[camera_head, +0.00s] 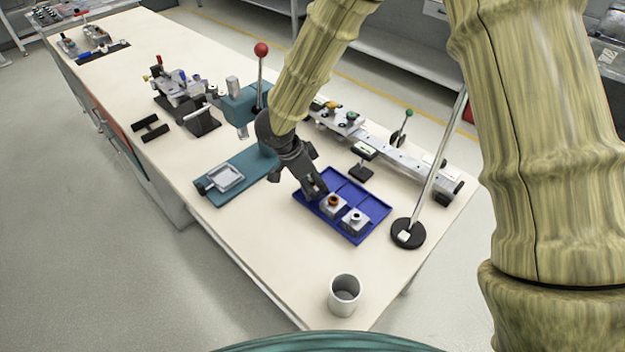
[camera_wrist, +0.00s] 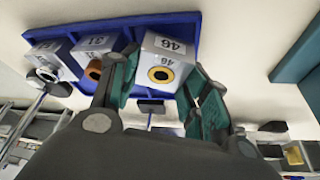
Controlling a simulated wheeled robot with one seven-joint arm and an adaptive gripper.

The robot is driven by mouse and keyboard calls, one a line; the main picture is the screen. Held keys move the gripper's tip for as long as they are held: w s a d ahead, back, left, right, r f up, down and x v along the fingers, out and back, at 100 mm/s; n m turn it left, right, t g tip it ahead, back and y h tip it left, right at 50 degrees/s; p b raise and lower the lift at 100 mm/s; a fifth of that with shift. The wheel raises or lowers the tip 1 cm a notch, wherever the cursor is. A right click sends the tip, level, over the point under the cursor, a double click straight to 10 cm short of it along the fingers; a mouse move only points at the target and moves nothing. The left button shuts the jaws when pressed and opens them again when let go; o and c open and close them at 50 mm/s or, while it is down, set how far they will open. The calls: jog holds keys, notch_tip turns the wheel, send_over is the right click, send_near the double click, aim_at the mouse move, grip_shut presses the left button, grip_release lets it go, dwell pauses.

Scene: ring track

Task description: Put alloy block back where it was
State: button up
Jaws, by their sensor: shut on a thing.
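My gripper (camera_wrist: 160,85) is shut on a light grey block marked 46 (camera_wrist: 161,48) with a yellow-orange ring, seen in the wrist view. In the head view my gripper (camera_head: 314,192) points down at the left side of the blue tray (camera_head: 372,205) and hides this block. The held block overlaps the tray's end compartment in the wrist view; I cannot tell whether it touches the tray floor. A block with a copper-brown ring (camera_head: 333,205), marked 31 (camera_wrist: 94,46), sits beside it in the tray. A block with a silver ring (camera_head: 354,221) sits beyond that one (camera_wrist: 52,57).
A white cup (camera_head: 344,295) stands near the table's front corner. A round black base with a slanted metal rod (camera_head: 408,234) stands right of the tray. A teal press (camera_head: 240,172) stands left, and a long metal rail (camera_head: 400,160) behind. Bare tabletop lies in front of the tray.

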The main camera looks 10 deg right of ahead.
jog(key=shift+f, duration=0.1)
jog(key=o, duration=1.3)
jog(key=v, duration=1.2)
jog(key=shift+d+b, duration=0.15)
jog(key=shift+b, duration=0.2)
